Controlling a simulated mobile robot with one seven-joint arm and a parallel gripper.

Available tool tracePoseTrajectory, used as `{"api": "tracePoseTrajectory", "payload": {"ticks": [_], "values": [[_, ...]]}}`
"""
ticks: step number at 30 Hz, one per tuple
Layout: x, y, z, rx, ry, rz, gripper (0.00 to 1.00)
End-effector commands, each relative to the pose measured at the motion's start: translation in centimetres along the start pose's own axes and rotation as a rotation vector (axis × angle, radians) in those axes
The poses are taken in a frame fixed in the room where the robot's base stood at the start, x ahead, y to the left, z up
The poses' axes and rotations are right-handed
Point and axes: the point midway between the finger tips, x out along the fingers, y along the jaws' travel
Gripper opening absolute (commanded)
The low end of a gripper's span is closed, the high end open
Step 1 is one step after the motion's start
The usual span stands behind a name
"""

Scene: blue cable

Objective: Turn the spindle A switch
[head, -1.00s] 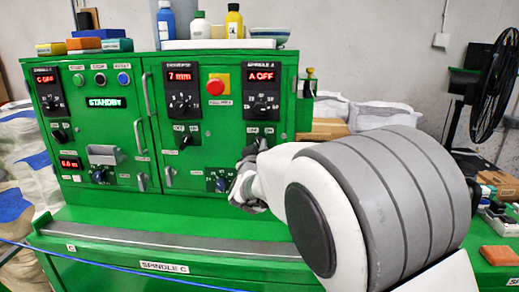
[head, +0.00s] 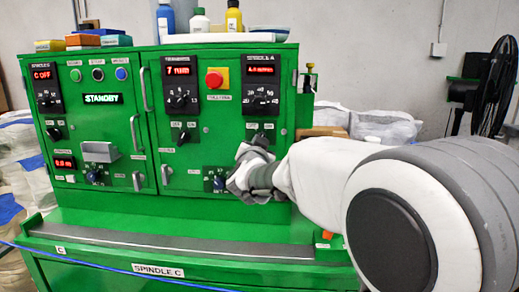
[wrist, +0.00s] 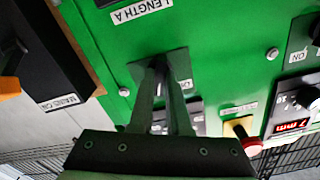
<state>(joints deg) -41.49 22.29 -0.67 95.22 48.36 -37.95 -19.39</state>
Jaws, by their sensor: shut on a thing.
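The spindle A switch (wrist: 158,63) is a small dark knob on a dark plate on the green panel. In the wrist view it sits between my fingertips, and the fingers hide most of it. In the head view, my gripper (head: 252,152) reaches the panel just below the black spindle A unit (head: 261,88) and covers most of the switch. My gripper is shut on the switch knob. The red spindle A display (head: 261,70) is lit, with text too small to read surely.
A red stop button (head: 214,80) on a yellow plate is left of the spindle A unit. A similar switch (head: 183,134) sits left of my gripper. A blue knob (head: 219,183) is close below left. A grey ledge (head: 170,245) runs along the front. Bottles stand on top.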

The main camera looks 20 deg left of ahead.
Motion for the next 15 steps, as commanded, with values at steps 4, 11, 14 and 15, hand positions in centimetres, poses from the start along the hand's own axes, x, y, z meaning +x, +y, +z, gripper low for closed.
{"api": "tracePoseTrajectory", "payload": {"ticks": [4,11,14,15], "values": [[0.01,0.10,0.10,0.075,0.001,0.000,0.00],[0.00,0.03,0.05,0.141,0.000,0.000,0.00],[0.00,0.02,0.02,0.153,0.000,-0.001,0.00],[0.00,0.01,0.01,0.155,0.000,-0.001,0.00]]}}
